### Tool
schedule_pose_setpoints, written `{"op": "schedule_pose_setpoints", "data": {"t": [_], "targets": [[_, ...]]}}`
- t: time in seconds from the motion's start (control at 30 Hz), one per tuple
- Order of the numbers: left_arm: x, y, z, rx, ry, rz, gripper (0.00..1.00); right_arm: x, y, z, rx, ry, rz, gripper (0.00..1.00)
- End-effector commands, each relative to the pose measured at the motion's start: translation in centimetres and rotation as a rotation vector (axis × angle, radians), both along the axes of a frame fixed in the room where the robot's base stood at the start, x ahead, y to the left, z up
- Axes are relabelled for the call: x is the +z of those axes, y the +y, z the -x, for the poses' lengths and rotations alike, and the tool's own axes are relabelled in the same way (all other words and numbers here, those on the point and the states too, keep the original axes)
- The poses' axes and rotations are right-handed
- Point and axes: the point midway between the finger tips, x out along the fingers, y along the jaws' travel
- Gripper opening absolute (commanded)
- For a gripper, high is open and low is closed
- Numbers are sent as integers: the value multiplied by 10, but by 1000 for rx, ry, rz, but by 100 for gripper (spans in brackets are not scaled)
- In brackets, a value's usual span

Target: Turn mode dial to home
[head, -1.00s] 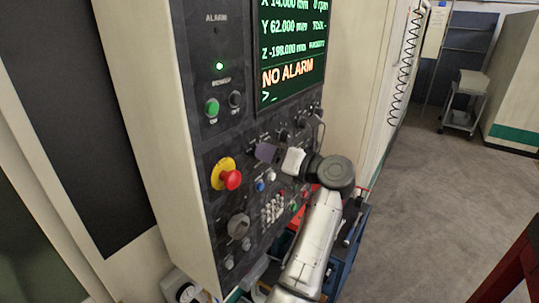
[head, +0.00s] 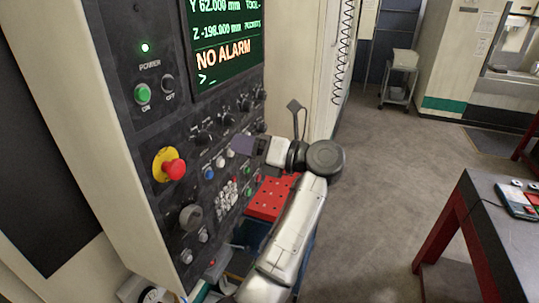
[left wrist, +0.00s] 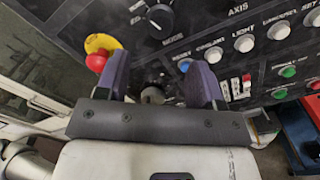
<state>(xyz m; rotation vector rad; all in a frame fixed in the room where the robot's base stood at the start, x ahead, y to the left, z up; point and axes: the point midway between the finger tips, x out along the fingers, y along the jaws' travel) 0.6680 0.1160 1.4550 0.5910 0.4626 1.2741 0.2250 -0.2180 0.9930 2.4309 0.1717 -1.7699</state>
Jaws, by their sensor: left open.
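The mode dial (left wrist: 160,18) is a round black knob with a white mark on the dark control panel. My left gripper (head: 238,145) has dark purple fingers and faces the panel from the right. In the left wrist view its jaws (left wrist: 158,78) are apart and empty, below the dial and not around it. My right gripper is not in view.
A red emergency stop (head: 172,168) on a yellow ring projects from the panel. Blue (head: 209,173) and white (head: 221,161) buttons lie under the dial. A dark table (head: 500,225) stands at right; the floor between is clear.

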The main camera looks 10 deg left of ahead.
Motion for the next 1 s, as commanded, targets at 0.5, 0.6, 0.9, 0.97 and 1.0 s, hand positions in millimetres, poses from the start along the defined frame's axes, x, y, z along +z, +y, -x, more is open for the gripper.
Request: {"op": "schedule_pose_setpoints", "data": {"t": [0.5,0.6,0.9,0.97,1.0], "targets": [[0,-51,12,1,0,1,62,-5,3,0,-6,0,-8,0],[0,-52,13,0,0,0,62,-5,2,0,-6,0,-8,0],[0,-52,13,0,6,0,62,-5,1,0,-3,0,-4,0],[1,-53,11,-13,19,-13,62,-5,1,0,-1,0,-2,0],[4,-54,7,-38,23,-29,62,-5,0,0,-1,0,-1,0]]}}
